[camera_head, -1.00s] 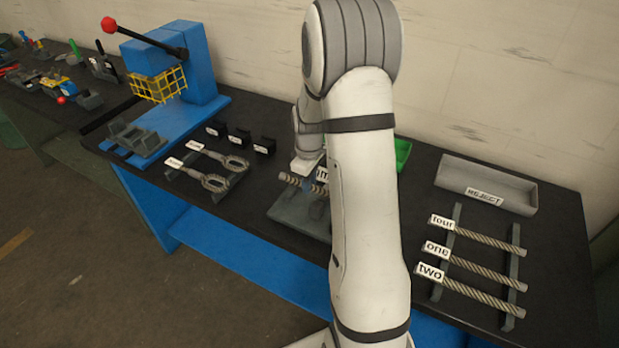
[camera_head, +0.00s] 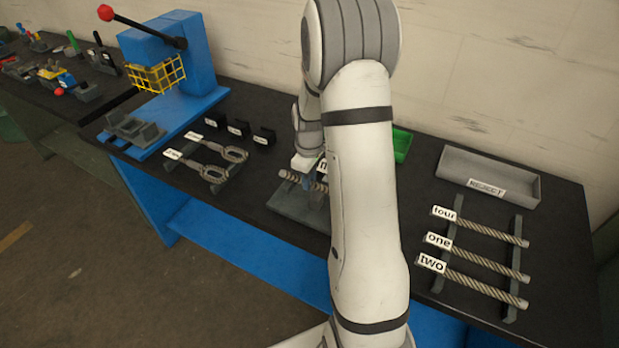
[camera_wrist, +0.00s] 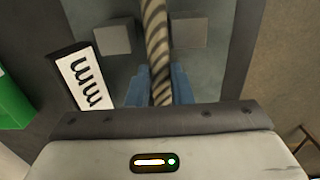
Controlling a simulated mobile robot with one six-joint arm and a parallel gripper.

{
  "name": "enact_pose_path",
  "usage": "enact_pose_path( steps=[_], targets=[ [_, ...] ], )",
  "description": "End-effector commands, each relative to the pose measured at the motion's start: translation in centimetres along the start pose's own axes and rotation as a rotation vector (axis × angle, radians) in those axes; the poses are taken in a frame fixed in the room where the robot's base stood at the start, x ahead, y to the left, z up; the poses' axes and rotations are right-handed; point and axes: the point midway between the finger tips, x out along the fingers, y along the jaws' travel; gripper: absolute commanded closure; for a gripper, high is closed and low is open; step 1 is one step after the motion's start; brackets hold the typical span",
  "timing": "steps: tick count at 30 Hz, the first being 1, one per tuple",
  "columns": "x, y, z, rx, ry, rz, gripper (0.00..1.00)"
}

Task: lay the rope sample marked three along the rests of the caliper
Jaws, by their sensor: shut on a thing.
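My gripper (camera_wrist: 160,92) is shut on a twisted rope sample (camera_wrist: 155,40), with a blue finger on each side of it. The rope runs away from the gripper over the grey caliper (camera_wrist: 210,75), between two grey blocks with a gap on each side. I cannot tell whether it touches the rests. A white "mm" plate (camera_wrist: 84,82) is left of the rope. In the head view the rope (camera_head: 318,187) shows over the caliper base (camera_head: 290,208), partly hidden by my arm. The rope's number tag is not visible.
A rack (camera_head: 515,265) at right holds ropes tagged four, one and two. Behind it is a grey REJECT tray (camera_head: 455,164). A green bin (camera_head: 402,146) is partly behind my arm. Left are looped, tagged ropes (camera_head: 213,172), small black blocks (camera_head: 238,128) and a blue press (camera_head: 203,65).

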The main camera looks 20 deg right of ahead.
Motion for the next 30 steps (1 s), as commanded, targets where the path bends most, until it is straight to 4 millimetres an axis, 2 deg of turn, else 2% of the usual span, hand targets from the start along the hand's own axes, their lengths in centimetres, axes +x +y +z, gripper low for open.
enact_pose_path(
  steps=[10, 11, 20, 27, 30],
  targets=[
    [0.72, 0.05, 0.02, 0.001, 0.000, 0.001, 1.00],
    [0.70, 0.05, 0.02, 0.001, 0.001, 0.001, 0.80],
    [0.66, 0.05, 0.05, 0.001, 0.000, 0.000, 0.55],
    [0.65, 0.05, 0.08, 0.002, 0.000, 0.000, 0.55],
    [-0.05, 0.12, 0.04, 0.002, 0.002, 0.002, 0.55]
  ],
)
